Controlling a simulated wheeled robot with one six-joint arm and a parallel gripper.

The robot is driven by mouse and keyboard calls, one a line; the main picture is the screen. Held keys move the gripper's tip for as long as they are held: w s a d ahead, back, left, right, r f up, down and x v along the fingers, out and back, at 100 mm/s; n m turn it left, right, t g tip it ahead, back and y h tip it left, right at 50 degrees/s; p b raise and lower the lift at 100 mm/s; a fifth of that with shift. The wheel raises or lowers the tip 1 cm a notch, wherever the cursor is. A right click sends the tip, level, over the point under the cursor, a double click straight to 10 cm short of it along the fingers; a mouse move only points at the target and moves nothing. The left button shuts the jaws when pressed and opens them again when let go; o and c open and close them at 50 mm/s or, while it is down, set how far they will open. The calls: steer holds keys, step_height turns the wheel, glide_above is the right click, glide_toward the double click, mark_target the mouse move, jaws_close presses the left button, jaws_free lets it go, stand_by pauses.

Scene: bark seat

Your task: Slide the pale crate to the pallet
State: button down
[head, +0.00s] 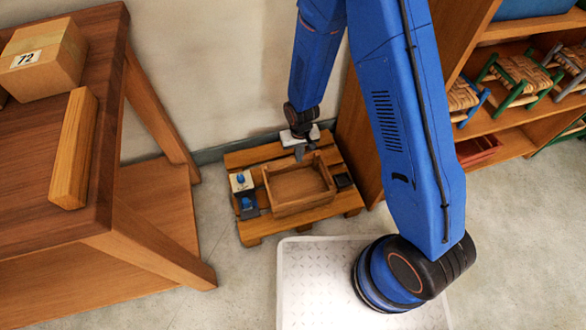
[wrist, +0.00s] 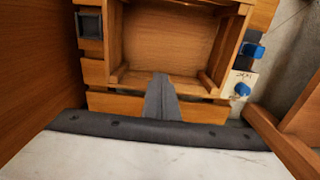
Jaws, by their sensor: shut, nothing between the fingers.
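The pale crate (head: 287,196) is an open, empty wooden box. It sits on the slatted wooden pallet (head: 243,158) on the floor against the wall. In the wrist view the crate (wrist: 170,40) fills the upper middle, with pallet (wrist: 110,101) slats showing beside and below it. My gripper (head: 299,152) is over the crate's far side, near the wall. In the wrist view my gripper's shut grey fingers (wrist: 160,85) point at the crate's near wall and overlap it. I cannot tell whether they touch it. Nothing is between the fingers.
A white box with a blue knob (head: 241,180) and a blue clamp (head: 248,205) are on the pallet's left; a dark square tray (head: 343,181) is on its right. A wooden table (head: 108,150) stands left, a shelf (head: 370,150) right.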

glide_toward(296, 183)
step_height(296, 183, down, 4)
steer(key=shift+w+r, duration=0.1)
steer(key=shift+w+a, duration=0.2)
steer(key=shift+w, duration=0.35)
steer(key=shift+w+a, duration=0.2)
steer(key=shift+w, duration=0.4)
steer(key=shift+w+a, duration=0.2)
steer(key=shift+w, duration=0.6)
steer(key=w+a, duration=0.2)
steer(key=w, duration=0.4)
steer(key=w+a, duration=0.1)
steer(key=w, duration=0.6)
steer(key=w+a, duration=0.2)
steer(key=w, duration=0.5)
steer(key=shift+a, duration=0.35)
steer(key=shift+s, duration=0.15)
